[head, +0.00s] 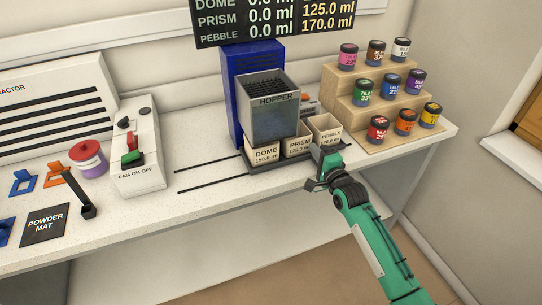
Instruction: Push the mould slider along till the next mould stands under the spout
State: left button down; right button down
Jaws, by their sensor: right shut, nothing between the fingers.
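The mould slider (284,164) is a dark tray on the bench, bearing three pale moulds in a row: DOME (264,155), PRISM (298,147) and PEBBLE (327,134). The grey hopper (273,118) stands over the left part of the row, against a blue upright. Its spout is hidden, so I cannot tell which mould is under it. My right gripper (318,174) is shut and empty, low at the slider's right end, in front of the PEBBLE mould. I cannot tell whether it touches the slider. My left gripper is out of view.
Dark rail lines (208,185) run left from the slider over clear bench. A fan switch box (137,165) stands left of them. A stepped rack (350,98) of coloured jars stands at the right. A display (273,17) hangs above. A powder mat (44,225) lies front left.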

jog(key=shift+w+d, duration=0.25)
jog(key=shift+d, duration=0.45)
jog(key=shift+s+a+p, duration=0.3)
jog(key=shift+a+p, duration=0.15)
jog(key=shift+a, duration=0.35)
jog(key=r+p+v, duration=0.2)
jog(key=p+v, duration=0.4)
jog(key=v, duration=0.3)
